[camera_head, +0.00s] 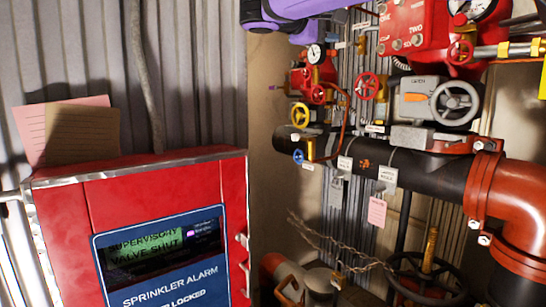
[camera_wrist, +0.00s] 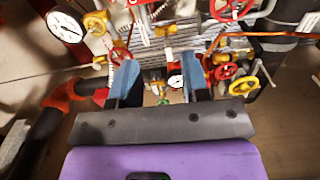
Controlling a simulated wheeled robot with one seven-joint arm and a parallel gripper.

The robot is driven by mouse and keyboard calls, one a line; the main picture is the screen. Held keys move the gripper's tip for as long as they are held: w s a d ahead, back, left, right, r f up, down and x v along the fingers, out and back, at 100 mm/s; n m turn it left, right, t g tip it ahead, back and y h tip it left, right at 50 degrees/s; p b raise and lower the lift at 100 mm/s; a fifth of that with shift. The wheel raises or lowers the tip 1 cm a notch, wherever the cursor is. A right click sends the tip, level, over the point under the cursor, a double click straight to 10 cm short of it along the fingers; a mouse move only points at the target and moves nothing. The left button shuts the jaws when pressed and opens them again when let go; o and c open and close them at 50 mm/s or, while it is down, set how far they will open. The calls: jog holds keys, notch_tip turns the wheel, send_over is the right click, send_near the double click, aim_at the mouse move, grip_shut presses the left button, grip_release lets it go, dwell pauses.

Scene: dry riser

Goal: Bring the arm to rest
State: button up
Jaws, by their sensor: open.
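My gripper (camera_wrist: 160,84) shows in the wrist view with its two blue-grey fingers spread wide and nothing held between them. The pipework and valves lie beyond the fingertips, apart from them as far as I can tell. In the head view only purple links of my arm cross the top edge, above the riser pipes. The gripper itself is outside the head view.
A red sprinkler alarm panel (camera_head: 130,185) with a lit screen stands at left, papers (camera_head: 75,132) on top. At right are a black pipe (camera_head: 420,168), a grey handwheel (camera_head: 454,103), a red valve body (camera_head: 415,30) and gauges. A dial gauge (camera_wrist: 66,25) shows in the wrist view.

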jog(key=s+d+f+g+y, duration=0.2)
jog(key=s+d+f+y, duration=0.1)
jog(key=s+d+f, duration=0.4)
jog(key=s+d+f+g+y, duration=0.25)
jog(key=s+d+f, duration=0.35)
jog(key=d, duration=0.4)
jog(key=s+d+f+m+y, duration=0.1)
jog(key=s+f+m+y, duration=0.6)
jog(key=s+f, duration=1.3)
jog(key=shift+s+f+g+y, duration=0.3)
jog(key=shift+f+y, duration=0.35)
jog(key=shift+y, duration=0.4)
jog(key=shift+w+d, duration=0.1)
